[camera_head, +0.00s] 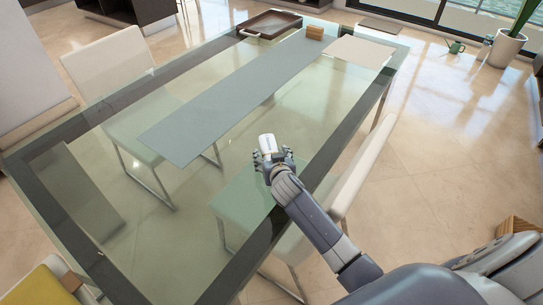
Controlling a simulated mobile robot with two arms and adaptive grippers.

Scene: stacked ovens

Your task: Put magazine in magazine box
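My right gripper (272,158) is above the glass table, near its right-hand edge. My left gripper is out of view. I cannot make out a magazine for certain. A flat beige sheet (358,52) lies at the far right of the table, well beyond my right gripper; it may be a mat. A wooden, box-like thing (516,227) shows in part at the right edge, behind my own body; I cannot tell whether it is the magazine box.
The glass table (75,165) bears a grey runner (225,108), a brown tray (270,24) and a small wooden block (315,32). Pale chairs (110,62) stand along its sides. A potted plant (503,48) and green watering can (456,47) stand far right. Open floor (440,130) lies right.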

